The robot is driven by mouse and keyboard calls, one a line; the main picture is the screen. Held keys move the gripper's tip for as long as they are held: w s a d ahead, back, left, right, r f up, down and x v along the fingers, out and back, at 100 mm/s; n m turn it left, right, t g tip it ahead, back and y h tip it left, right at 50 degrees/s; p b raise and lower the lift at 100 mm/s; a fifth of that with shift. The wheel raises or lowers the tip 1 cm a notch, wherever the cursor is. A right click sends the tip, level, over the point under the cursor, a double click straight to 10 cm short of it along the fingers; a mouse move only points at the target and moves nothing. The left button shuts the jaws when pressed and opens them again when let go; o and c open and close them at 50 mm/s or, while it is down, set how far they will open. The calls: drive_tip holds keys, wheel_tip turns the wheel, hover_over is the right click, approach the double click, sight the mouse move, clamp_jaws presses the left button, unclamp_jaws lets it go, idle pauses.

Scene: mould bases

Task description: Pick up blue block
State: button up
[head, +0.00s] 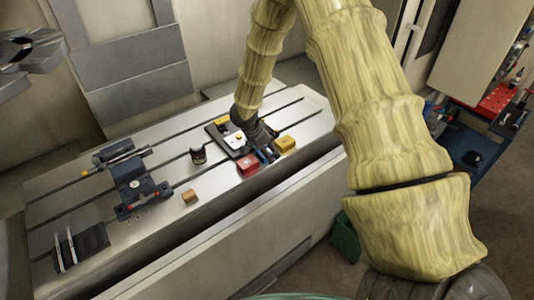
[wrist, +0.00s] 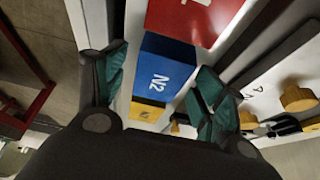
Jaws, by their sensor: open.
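The blue block (wrist: 165,78), marked "N2", lies between the two fingers of my gripper (wrist: 160,88) in the wrist view. The fingers have green pads and stand apart, one on each side of the block. I cannot tell whether either pad touches it. In the head view my gripper (head: 258,138) is low over the table's right part. Only a small piece of the blue block (head: 266,155) shows there, as the gripper hides most of it.
A red block (head: 247,164) and a yellow block (head: 286,143) stand close on either side. A dark plate with yellow knobs (head: 222,122) lies behind. A dark jar (head: 197,155), a wooden block (head: 189,196) and a vise (head: 135,185) are further left on the slotted table (head: 95,205).

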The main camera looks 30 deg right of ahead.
drive_tip(key=shift+c, duration=0.2)
drive_tip(key=c, duration=1.3)
drive_tip(key=shift+o, duration=0.2)
drive_tip(key=shift+r, duration=0.15)
